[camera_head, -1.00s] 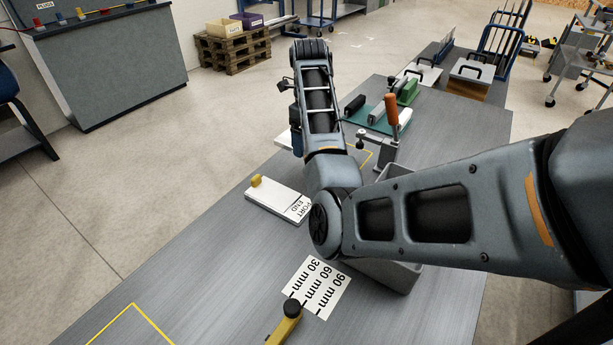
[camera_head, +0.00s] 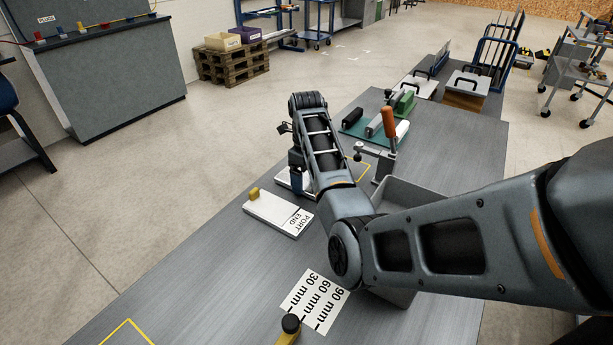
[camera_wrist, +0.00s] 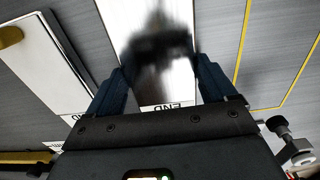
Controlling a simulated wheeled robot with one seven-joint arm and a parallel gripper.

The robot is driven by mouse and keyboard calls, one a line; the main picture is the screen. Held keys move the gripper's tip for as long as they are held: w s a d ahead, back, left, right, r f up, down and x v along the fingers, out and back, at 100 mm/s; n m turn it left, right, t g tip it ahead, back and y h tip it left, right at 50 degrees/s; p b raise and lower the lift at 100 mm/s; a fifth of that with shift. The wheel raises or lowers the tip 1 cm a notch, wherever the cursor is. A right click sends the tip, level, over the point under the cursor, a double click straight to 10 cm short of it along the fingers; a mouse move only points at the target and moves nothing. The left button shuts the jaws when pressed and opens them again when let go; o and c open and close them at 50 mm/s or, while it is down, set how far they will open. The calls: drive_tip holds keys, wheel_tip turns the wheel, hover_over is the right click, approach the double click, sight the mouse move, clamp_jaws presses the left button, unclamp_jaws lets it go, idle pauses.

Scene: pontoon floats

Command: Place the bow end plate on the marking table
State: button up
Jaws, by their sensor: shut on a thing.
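A white plate (camera_wrist: 140,25) lies between the two fingers of my gripper (camera_wrist: 165,85) in the wrist view. It has a label reading "END"; the other word is hidden. A dark blur covers its middle.
A yellow outline (camera_head: 361,171) is right of the held plate. A toggle clamp with an orange handle (camera_head: 389,122) and a grey bin (camera_head: 397,195) stand beyond my forearm. A "30/60/90 mm" card (camera_head: 316,300) lies nearer. The table's left foreground is mostly clear.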

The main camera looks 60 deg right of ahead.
sight(306, 180)
drive_tip(key=shift+f, duration=0.15)
drive_tip(key=o, duration=1)
wheel_tip(306, 180, up, 8)
drive_tip(key=shift+w+r, duration=0.1)
drive_tip(key=shift+w, duration=0.05)
drive_tip(key=shift+r, duration=2.05)
